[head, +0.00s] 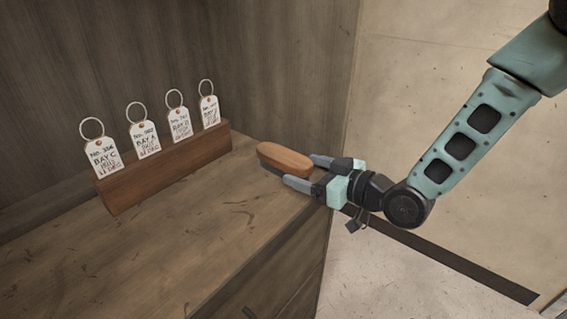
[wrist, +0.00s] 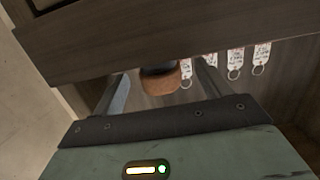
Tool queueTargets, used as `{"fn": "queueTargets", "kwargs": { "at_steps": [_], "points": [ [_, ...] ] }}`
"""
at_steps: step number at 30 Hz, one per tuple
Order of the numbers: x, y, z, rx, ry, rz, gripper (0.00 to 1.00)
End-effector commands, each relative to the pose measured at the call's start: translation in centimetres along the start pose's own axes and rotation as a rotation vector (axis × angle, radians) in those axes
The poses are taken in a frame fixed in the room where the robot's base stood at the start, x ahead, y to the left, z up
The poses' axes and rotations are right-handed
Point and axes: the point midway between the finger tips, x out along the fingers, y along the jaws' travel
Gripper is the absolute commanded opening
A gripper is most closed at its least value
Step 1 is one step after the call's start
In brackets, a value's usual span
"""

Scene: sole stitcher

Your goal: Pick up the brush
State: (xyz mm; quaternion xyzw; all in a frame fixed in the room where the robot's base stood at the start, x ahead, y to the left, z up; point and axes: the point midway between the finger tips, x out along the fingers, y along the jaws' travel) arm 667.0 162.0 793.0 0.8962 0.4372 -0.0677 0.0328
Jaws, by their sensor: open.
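The brush (head: 285,158) has an oval brown wooden back and lies near the right end of the wooden counter (head: 190,215). In the wrist view the brush (wrist: 160,82) shows between the fingers, with a dark part beside the wood. My gripper (head: 298,172) reaches in from the right with its fingers open, one on the near side and one on the far side of the brush's right end. In the wrist view my gripper (wrist: 162,90) has gaps between both fingers and the brush. I cannot tell from the head view whether either finger touches it.
A wooden block (head: 165,170) holding several ring-topped paper tags, such as one tag (head: 103,155), stands left of the brush near the back panel (head: 180,50). The counter's front-left surface is clear. The counter ends just right of the brush, with floor beyond.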

Motion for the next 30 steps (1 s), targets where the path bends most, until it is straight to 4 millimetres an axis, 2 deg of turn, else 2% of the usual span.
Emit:
{"fn": "queueTargets", "kwargs": {
  "at_steps": [9, 18, 21, 24, 30],
  "points": [
    [4.3, 0.0, 0.4, 0.000, 0.001, -0.001, 0.76],
    [4.7, 0.0, 0.4, 0.000, 0.000, -0.001, 0.76],
    [4.7, 0.0, 0.4, 0.000, 0.000, -0.001, 0.48],
    [4.7, 0.0, 0.4, 0.000, 0.000, -0.001, 0.25],
    [4.7, 0.0, 0.3, -0.001, 0.001, -0.001, 0.25]
  ]
}}
